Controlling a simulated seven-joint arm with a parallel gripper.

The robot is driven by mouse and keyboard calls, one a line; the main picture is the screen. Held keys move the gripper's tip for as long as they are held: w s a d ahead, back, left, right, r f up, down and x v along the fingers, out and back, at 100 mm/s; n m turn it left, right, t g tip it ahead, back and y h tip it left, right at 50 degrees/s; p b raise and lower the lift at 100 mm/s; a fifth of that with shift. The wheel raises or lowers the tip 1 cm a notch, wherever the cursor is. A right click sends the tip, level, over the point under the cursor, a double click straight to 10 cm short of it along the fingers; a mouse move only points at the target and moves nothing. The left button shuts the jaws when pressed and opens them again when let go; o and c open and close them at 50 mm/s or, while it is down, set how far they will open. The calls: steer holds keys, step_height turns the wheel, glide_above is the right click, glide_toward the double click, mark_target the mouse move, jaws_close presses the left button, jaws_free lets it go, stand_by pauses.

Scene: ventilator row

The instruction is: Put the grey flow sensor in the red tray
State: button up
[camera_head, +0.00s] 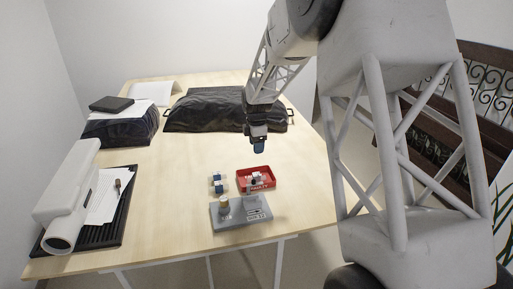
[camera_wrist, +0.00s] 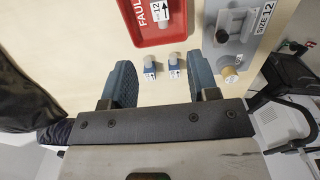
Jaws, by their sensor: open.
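The red tray (camera_head: 270,183) stands on the table; its label partly shows in the wrist view (camera_wrist: 146,38). A small part with a grey cylinder and a white "12" label (camera_wrist: 160,13) lies in it; I cannot tell whether this is the grey flow sensor. Two small parts with blue bodies, pale grey ends and arrow labels, one left (camera_wrist: 150,66) and one right (camera_wrist: 174,66), stand on the table beside the tray. My gripper (camera_wrist: 162,85) is open and empty, its blue fingers apart. In the head view my gripper (camera_head: 259,140) hangs above the table, behind the tray.
A grey block (camera_head: 240,222) marked "SIZE 12" stands in front of the tray, with a tan cylinder (camera_head: 224,202) on it. A black covered bundle (camera_head: 205,108) lies behind. A white device (camera_head: 67,195) and black mat (camera_head: 115,225) are at left. The centre-left table is clear.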

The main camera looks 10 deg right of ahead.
stand_by(0.5)
steer(key=s+a+r+m+t, duration=0.1)
steer(key=s+r+m, duration=0.5)
steer(key=s, duration=0.6)
steer(key=s+a+r+m, duration=0.1)
steer(key=s+r+m, duration=0.2)
steer(key=s+r, duration=0.7)
steer(key=s+f+m+t, duration=0.1)
steer(key=s+m, duration=0.8)
steer(key=s, duration=1.7)
steer(key=shift+s+a+f+m+t, duration=0.3)
steer(key=shift+s+a+f, duration=0.05)
steer(key=shift+s+a, duration=0.05)
